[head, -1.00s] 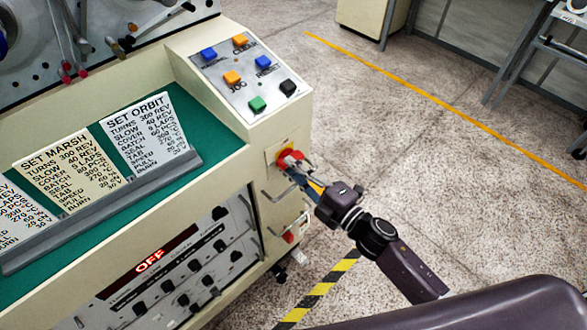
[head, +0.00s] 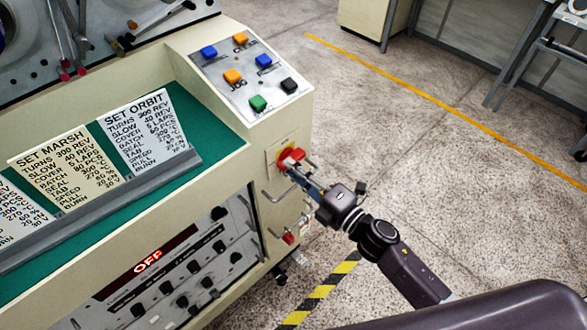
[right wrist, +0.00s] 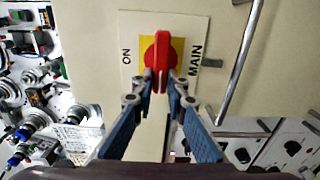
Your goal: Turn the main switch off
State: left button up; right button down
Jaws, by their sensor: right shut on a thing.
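The handle lies across the line from ON to MAIN, not pointing at ON. My right gripper (right wrist: 160,80) is shut on the handle, one finger on each side. It also shows in the head view (head: 297,167). My left gripper is out of view.
A red OFF display (head: 148,261) glows on the front panel. Metal handles (head: 270,194) stick out below the switch, and a second red knob (head: 288,238) sits lower. Push buttons (head: 258,103) are on top.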

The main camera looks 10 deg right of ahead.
jog(key=c, duration=1.9)
grip_release()
jog(key=shift+c, duration=0.2)
jog(key=shift+s, duration=0.1)
jog(key=v, duration=1.2)
